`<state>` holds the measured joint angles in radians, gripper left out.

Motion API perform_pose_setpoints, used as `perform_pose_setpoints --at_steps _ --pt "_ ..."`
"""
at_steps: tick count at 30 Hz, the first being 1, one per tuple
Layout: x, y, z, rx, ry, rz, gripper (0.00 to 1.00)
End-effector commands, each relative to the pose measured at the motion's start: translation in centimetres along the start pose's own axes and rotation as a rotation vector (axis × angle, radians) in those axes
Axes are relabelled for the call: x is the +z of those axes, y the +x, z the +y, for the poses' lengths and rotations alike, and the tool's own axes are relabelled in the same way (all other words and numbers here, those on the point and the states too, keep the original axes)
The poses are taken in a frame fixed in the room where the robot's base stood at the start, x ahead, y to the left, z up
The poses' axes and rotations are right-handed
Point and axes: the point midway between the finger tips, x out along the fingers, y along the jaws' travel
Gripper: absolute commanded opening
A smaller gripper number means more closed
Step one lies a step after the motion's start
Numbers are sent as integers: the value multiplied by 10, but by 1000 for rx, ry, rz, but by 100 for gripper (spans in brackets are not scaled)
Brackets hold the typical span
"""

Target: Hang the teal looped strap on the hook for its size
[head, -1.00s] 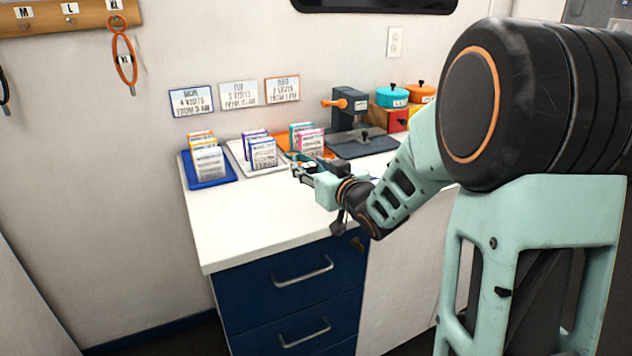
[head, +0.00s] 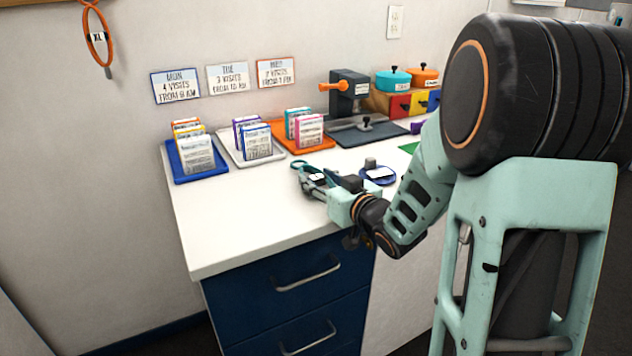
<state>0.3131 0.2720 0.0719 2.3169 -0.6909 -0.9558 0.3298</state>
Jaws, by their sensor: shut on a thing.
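My gripper (head: 308,178) is over the white counter, shut on the teal looped strap (head: 299,165). Part of the teal loop shows at the fingertips, and the rest is hidden by the gripper. A white tag shows at the fingers, but its size letter is too small to read. The hook rail (head: 30,2) is almost out of view at the top left; only its lower edge shows, and no hook labels can be read. An orange looped strap (head: 108,48) with an XL tag hangs below it.
Blue (head: 182,178), white (head: 236,158) and orange (head: 290,149) trays with cards stand at the back of the counter (head: 235,235). A dark press (head: 347,95) and teal and orange pots stand farther right. A round blue item (head: 378,180) lies beside my gripper.

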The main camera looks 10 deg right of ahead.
Motion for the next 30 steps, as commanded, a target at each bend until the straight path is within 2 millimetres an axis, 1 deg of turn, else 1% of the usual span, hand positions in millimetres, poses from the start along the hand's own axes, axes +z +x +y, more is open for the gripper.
perform_pose_setpoints --at_steps 3,8,9,13,14,25,29,30 --pt "-2 0 0 0 -1 2 13" --pt "3 1 0 0 -1 2 13" --pt "4 1 0 0 0 1 41" --pt "2 1 0 0 0 1 55" --pt "2 1 0 0 0 1 57" --pt "1 0 0 0 1 -1 57" --pt "0 -21 1 3 0 1 57" --pt "1 -29 1 3 1 -1 57"
